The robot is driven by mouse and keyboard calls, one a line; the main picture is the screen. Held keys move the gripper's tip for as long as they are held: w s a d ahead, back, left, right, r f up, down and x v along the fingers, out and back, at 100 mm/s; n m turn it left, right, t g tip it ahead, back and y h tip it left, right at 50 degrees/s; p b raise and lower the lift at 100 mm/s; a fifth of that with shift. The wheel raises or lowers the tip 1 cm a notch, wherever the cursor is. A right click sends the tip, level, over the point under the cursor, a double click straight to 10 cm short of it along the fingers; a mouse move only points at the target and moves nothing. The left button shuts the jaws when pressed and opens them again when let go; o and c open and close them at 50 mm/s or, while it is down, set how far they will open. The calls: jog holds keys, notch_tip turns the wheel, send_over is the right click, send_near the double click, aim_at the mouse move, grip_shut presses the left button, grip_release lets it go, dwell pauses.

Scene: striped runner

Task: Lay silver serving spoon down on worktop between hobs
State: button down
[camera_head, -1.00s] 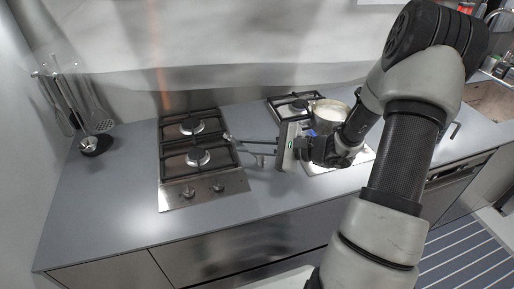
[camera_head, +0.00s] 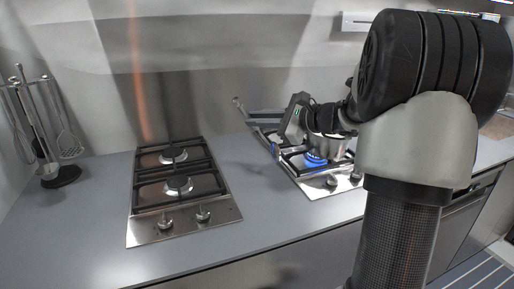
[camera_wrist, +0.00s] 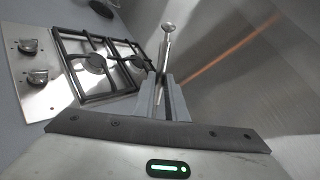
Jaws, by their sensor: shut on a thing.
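My gripper (camera_head: 258,114) is shut on the silver serving spoon. In the wrist view, my gripper (camera_wrist: 162,98) has the slim silver spoon (camera_wrist: 168,30) between its fingers, with one rounded end sticking out past the tips. The gripper is above the back of the worktop (camera_head: 258,190), near the left edge of the right hob (camera_head: 318,186). The left hob (camera_head: 222,228) is to its left; it also shows in the wrist view (camera_wrist: 30,92).
A pot (camera_head: 327,148) stands on the right hob, partly behind my arm, with a blue flame (camera_head: 315,158) by it. A utensil stand (camera_head: 62,177) with hanging tools is at the far left. The worktop strip between the hobs is clear. The back wall is close behind.

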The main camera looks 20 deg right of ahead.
jog(key=shift+f+b, duration=0.55)
jog(key=shift+f, duration=2.1)
jog(key=shift+f, duration=0.2)
jog(key=c, duration=1.8)
grip_release()
jog(key=shift+r, duration=0.1)
jog(key=p+v, duration=0.1)
jog(key=v, duration=1.1)
jog(key=shift+r, duration=0.15)
